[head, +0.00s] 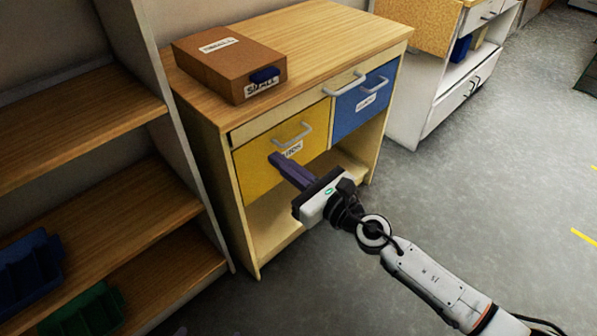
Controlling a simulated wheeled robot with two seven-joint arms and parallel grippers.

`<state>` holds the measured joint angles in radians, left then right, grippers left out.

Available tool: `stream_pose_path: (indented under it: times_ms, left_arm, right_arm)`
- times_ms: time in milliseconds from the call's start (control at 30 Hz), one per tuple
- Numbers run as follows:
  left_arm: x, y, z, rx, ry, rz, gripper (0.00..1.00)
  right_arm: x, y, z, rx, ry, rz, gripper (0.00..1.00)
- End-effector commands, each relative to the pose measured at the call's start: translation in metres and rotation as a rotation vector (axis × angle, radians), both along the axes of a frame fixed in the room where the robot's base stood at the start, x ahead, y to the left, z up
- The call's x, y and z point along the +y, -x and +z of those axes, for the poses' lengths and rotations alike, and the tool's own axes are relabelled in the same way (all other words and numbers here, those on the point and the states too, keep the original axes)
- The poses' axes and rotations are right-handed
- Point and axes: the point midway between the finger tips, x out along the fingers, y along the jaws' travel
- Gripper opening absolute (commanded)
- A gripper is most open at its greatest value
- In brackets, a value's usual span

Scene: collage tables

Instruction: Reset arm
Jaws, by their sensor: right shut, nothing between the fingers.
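My right arm comes in from the lower right. Its gripper (279,161) is shut and empty, with its dark fingers pointing up and left at the front of the yellow drawer (258,167). The fingertips overlap the drawer's label in the picture; I cannot tell whether they touch it. My left gripper is not in the head view.
A wooden cabinet (330,32) holds the yellow drawer and a blue drawer (358,105), both shut. A brown box (222,58) stands on top. A shelf unit (80,115) with blue and green bins is at left. Grey floor (500,190) is clear at right.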

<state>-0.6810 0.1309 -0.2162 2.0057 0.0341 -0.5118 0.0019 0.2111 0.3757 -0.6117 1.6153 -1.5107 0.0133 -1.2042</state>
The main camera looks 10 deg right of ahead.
Motion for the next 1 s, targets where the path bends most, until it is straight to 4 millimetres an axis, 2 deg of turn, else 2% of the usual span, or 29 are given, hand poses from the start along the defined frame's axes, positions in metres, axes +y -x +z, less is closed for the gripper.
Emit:
stream_pose_path:
  times_ms: [33,200,433,567,667,767,867,1000]
  left_arm:
    - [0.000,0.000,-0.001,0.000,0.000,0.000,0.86]
    - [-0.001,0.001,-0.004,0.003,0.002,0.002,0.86]
    - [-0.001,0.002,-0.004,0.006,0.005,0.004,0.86]
    - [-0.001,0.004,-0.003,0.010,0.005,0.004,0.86]
    - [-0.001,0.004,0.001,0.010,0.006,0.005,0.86]
    - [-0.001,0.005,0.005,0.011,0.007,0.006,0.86]
    - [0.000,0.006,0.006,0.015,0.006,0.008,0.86]
    - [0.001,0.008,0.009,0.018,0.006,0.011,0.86]
  right_arm:
    - [-0.006,0.009,-0.002,0.001,0.002,0.000,0.00]
    - [-0.018,0.026,-0.002,0.001,0.001,-0.001,0.00]
    - [-0.022,0.033,-0.001,0.006,-0.007,-0.002,0.00]
    - [-0.027,0.040,-0.006,0.112,-0.166,-0.040,0.00]
    - [-0.039,0.054,-0.021,0.322,-0.486,-0.129,0.00]
    - [-0.061,0.077,-0.050,0.600,-0.935,-0.280,0.00]
    - [-0.084,0.112,-0.091,0.864,-1.414,-0.474,0.00]
    - [-0.104,0.176,-0.147,1.136,-2.045,-0.781,0.00]
